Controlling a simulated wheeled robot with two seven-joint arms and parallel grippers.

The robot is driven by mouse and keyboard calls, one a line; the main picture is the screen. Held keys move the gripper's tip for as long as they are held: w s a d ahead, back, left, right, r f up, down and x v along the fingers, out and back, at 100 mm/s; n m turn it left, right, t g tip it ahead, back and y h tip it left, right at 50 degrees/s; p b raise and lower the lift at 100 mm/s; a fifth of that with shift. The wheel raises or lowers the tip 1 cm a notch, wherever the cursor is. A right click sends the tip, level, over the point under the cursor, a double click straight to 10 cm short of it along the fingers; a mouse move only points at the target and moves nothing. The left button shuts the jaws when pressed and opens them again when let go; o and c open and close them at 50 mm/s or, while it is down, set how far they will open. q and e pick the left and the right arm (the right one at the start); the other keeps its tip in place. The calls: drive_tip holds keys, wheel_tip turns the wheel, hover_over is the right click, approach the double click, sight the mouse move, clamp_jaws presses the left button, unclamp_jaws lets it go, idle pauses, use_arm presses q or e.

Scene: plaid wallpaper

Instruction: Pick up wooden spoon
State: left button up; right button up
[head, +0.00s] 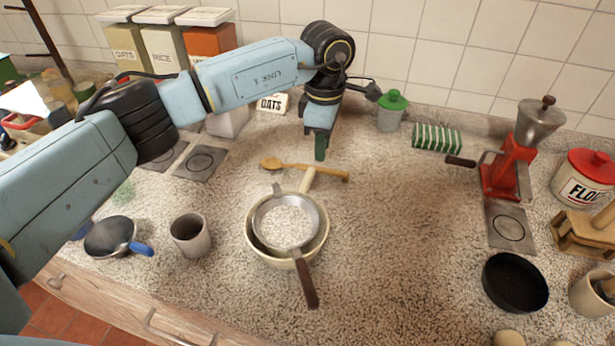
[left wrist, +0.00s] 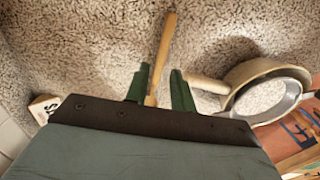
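The wooden spoon (head: 315,171) lies on the speckled counter, its bowl end to the left and its handle to the right in the head view. My left gripper (head: 320,152) points down just behind and above the spoon, with green fingers. In the left wrist view, the fingers of my left gripper (left wrist: 160,78) are open and apart. The spoon (left wrist: 163,45) shows as a light brown stick running between them; its lower end is hidden by the gripper. I cannot tell whether they touch it. My right gripper is out of view.
A cream pan (head: 256,247) with a pale handle (head: 307,180) stands in front of the spoon, close to its handle. A sieve (head: 291,219) rests in it. A grey cup (head: 190,236) is at left, a red grinder (head: 505,170) at right. The counter right of the pan is clear.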

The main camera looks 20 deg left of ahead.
sight(318, 168)
use_arm(q)
drive_tip(key=shift+f, duration=0.55)
wheel_tip(318, 168, down, 4)
drive_tip(key=shift+s+a+r+b, duration=0.1)
drive_tip(key=shift+s+b, duration=0.05)
drive_tip(key=shift+b, duration=1.1)
drive_tip(key=shift+a+f, duration=0.1)
drive_tip(key=shift+f, duration=0.25)
drive_tip(key=shift+a, duration=0.1)
clamp_jaws()
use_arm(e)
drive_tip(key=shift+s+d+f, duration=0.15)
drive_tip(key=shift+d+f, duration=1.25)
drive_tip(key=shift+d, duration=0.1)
